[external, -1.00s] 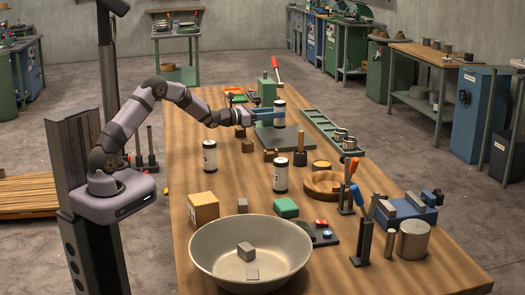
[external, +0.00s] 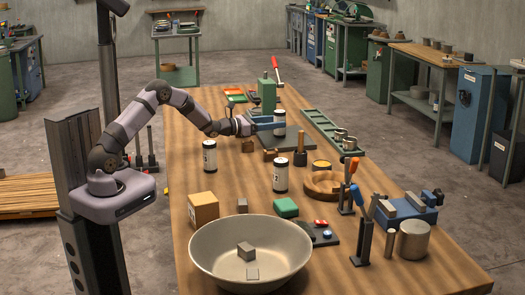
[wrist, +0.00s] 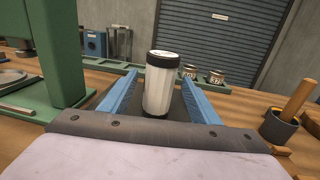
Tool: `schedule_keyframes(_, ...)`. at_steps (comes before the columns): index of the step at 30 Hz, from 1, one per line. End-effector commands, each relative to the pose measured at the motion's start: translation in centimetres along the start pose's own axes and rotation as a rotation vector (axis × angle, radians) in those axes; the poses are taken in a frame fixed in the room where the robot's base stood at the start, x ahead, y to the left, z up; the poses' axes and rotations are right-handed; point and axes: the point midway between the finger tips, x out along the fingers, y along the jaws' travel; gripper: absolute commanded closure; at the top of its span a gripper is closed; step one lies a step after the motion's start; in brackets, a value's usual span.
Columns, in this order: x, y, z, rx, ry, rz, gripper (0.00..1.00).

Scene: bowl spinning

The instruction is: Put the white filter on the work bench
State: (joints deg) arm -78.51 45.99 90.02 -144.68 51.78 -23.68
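A white filter (external: 279,122) with dark ends stands upright on the dark plate at the far part of the wooden work bench (external: 350,235). It also shows in the middle of the wrist view (wrist: 161,88). My gripper (external: 272,125) is around it, one blue finger on each side. In the wrist view the fingers (wrist: 160,82) look open, with small gaps to the filter. Two similar white filters stand upright on the bench: one (external: 209,156) at the left and one (external: 281,176) nearer the middle.
The dark plate (external: 291,140) belongs to a green stand (external: 267,94). A green tray (external: 322,128) with metal cups lies to the right. Bare wood lies at the left.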

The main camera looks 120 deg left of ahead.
Motion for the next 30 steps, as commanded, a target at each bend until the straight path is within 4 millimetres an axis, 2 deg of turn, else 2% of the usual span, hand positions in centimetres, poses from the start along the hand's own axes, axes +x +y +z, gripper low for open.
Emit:
schedule_keyframes(11, 0.0, 0.0, 0.5, 0.0, 0.0, 0.0, 0.44)
schedule_keyframes(14, -0.9, 0.1, 0.2, 0.0, 0.0, 0.001, 0.44)
schedule_keyframes(20, -3.5, 0.1, 0.1, -0.001, 0.001, 0.003, 0.44)
schedule_keyframes(30, -9.1, 0.1, 0.2, 0.001, 0.0, 0.002, 0.44)
